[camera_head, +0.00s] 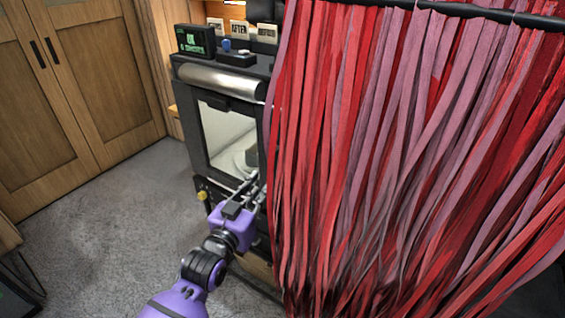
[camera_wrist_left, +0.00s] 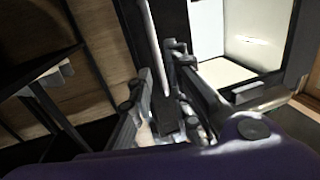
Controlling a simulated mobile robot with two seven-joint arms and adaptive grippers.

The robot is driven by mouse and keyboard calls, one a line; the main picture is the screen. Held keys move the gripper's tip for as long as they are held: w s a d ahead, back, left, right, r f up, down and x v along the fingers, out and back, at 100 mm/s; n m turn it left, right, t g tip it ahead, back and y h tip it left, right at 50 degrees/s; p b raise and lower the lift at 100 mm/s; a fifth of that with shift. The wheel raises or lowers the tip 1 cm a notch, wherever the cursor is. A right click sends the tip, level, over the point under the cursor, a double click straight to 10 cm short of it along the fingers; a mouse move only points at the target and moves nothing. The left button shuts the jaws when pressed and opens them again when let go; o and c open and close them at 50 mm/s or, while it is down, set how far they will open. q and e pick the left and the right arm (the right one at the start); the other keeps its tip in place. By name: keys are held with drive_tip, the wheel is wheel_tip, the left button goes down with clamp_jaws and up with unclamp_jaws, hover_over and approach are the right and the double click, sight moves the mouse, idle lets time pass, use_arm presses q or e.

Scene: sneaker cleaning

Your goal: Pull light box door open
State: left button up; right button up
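The light box (camera_head: 205,163) is a black cabinet with a silver roll across its top front. Its door window (camera_head: 228,132) shows a bright white interior with a pale object low inside. My left gripper (camera_head: 252,188) is at the lower right of the door front, beside the red strips. In the left wrist view, its fingers (camera_wrist_left: 166,72) close in on both sides of a slim pale upright bar (camera_wrist_left: 153,38), which looks like the door handle. The bright interior (camera_wrist_left: 250,35) shows to the right there. How far the door stands open is unclear. My right gripper is out of view.
A curtain of red and mauve strips (camera_head: 400,160) hangs from a black rail and covers the right side. A small display (camera_head: 194,40) and labelled cards (camera_head: 238,29) sit on top. Wooden cupboard doors (camera_head: 80,75) stand at left. Grey floor (camera_head: 110,220) before the box is clear.

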use_arm(q)
drive_tip(key=x, duration=0.7)
drive_tip(key=shift+w+d+r, duration=0.15)
drive_tip(key=shift+d+r, duration=0.05)
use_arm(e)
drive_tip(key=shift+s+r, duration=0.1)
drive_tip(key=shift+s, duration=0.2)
use_arm(q)
clamp_jaws()
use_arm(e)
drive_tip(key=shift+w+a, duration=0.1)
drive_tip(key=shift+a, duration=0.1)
